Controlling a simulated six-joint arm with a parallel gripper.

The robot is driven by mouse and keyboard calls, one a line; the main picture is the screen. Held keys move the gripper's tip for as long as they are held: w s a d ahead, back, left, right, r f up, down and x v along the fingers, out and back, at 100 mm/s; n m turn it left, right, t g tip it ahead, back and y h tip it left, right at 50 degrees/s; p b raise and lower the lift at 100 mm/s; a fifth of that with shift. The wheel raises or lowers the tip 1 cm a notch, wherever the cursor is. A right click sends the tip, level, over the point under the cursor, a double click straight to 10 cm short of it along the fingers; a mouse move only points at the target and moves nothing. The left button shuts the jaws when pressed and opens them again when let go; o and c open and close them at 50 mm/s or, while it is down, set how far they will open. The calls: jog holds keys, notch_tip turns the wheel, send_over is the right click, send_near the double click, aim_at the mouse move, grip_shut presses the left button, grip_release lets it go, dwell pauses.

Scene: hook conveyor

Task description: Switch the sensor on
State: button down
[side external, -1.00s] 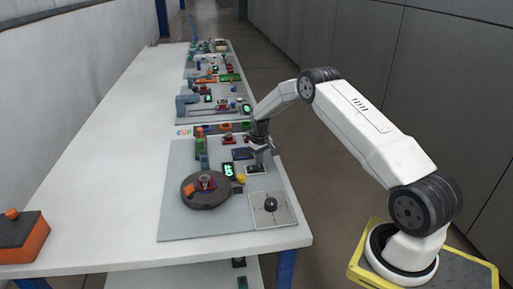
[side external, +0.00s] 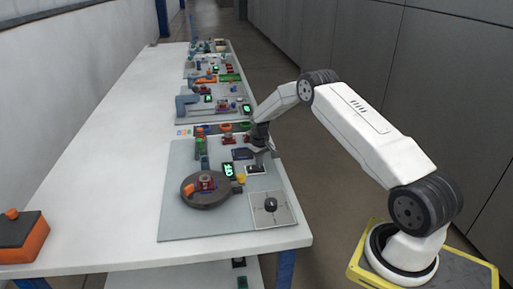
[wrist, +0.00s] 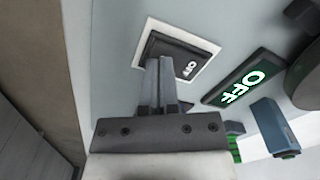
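The sensor switch (wrist: 178,64) is a dark rocker in a white frame in the wrist view. Lettering that looks like "ON" shows on its right part. In the side view the switch (side external: 256,169) sits on the grey board, below my gripper (side external: 261,158). In the wrist view the fingers of my gripper (wrist: 161,62) are together, with nothing seen between them. Their tips overlap the rocker in the picture; I cannot tell whether they touch it. A dark display (wrist: 241,77) right of the switch reads "OFF" in bright letters.
A dark round turntable (side external: 190,200) carries a small red part. Several other stations stand farther along the white table (side external: 125,150). An orange and black box (side external: 25,240) is at the left.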

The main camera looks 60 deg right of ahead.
jog(key=shift+f, duration=0.15)
jog(key=shift+r, duration=3.55)
jog(key=shift+a+r, duration=0.25)
jog(key=shift+a, duration=0.2)
jog(key=s+a+r+n+t, duration=0.1)
jog(key=s+a+r, duration=0.3)
jog(key=a, duration=0.4)
jog(key=s+a+r+n, duration=0.1)
jog(key=s+a+r, duration=0.3)
jog(key=a, duration=0.5)
jog(key=s+a, duration=0.4)
jog(key=s, duration=0.3)
jog(key=s+a+r+n+t, duration=0.1)
jog(key=s+a, duration=0.4)
jog(key=s, duration=0.3)
jog(key=shift+s+a+t, duration=0.2)
jog(key=shift+t, duration=0.1)
